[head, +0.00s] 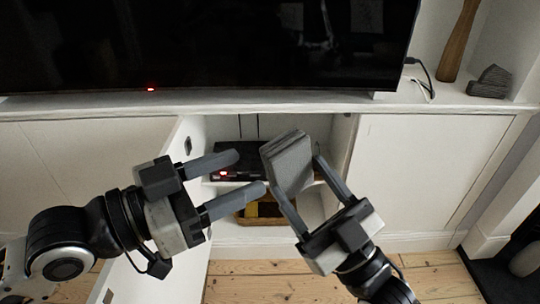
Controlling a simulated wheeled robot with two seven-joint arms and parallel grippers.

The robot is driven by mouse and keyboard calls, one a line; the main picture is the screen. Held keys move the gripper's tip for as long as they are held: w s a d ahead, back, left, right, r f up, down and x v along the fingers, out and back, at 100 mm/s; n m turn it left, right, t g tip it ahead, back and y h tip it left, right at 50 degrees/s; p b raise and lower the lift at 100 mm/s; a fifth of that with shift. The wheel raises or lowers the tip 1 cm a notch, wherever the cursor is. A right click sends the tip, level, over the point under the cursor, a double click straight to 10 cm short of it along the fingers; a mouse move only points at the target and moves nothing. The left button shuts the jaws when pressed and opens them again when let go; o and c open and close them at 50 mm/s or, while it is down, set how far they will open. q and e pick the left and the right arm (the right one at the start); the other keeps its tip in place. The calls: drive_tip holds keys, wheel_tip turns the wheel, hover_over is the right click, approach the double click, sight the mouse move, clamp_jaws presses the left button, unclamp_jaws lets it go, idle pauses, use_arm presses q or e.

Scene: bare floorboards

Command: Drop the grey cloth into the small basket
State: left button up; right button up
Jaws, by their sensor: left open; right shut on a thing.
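The grey cloth (287,160), a folded block, is held up in front of the open cabinet in the head view. My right gripper (293,174) is shut on it, with a finger on either side. My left gripper (248,172) is open and empty, just left of the cloth, its fingers pointing right. The small basket (264,220) is brown and sits on the cabinet's lower level, below and behind the cloth. Something yellow shows in it. My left gripper's lower finger and my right gripper hide parts of the basket.
A black box (228,160) with a red light sits on the shelf above the basket. The open cabinet door (160,235) stands behind my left arm. A television (200,45), a wooden object (459,40) and a dark grey object (490,82) are on top.

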sight(298, 149)
use_arm(q)
drive_tip(key=x, duration=1)
drive_tip(key=shift+w+d, duration=0.2)
drive_tip(key=shift+d, duration=0.05)
drive_tip(key=c, duration=1)
drive_tip(key=shift+c, duration=0.2)
use_arm(e)
drive_tip(key=o, duration=1)
